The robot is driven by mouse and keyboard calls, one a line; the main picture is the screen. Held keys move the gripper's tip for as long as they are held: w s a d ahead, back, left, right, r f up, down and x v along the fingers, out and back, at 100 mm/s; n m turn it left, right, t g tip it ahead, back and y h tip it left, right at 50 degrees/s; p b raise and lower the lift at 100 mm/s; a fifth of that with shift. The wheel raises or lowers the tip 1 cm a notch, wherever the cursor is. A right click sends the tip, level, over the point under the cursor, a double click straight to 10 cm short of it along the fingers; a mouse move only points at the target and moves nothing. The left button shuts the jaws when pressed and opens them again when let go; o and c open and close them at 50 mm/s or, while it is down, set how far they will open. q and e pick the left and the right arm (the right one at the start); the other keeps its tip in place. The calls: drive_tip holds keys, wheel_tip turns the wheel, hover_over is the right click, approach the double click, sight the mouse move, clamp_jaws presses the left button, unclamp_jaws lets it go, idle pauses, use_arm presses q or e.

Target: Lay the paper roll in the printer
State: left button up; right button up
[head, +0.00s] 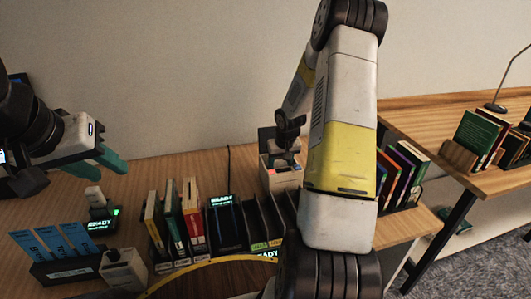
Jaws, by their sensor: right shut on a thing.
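The printer (282,180) is a small pale box with a dark raised part at its back, standing on the wooden desk near the wall. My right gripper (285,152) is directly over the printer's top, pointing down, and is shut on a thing. That thing is too small and too covered to make out, and I cannot pick out the paper roll clearly. I cannot tell whether it touches the printer. My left gripper (112,161), with teal fingers, hangs over the desk's left part, away from the printer. I cannot tell its opening.
Several books (172,218) stand in a rack left of centre, beside a dark device with a lit screen (226,218) and black slots (262,222). Blue cards (57,240) stand at the left front. More books (400,172) stand right of my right arm. A second table (495,183) is at right.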

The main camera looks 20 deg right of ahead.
drive_tip(key=o, duration=1.5)
drive_tip(key=shift+c, duration=0.2)
drive_tip(key=v, duration=0.7)
drive_tip(key=shift+s+r, duration=0.15)
drive_tip(key=shift+r, duration=0.2)
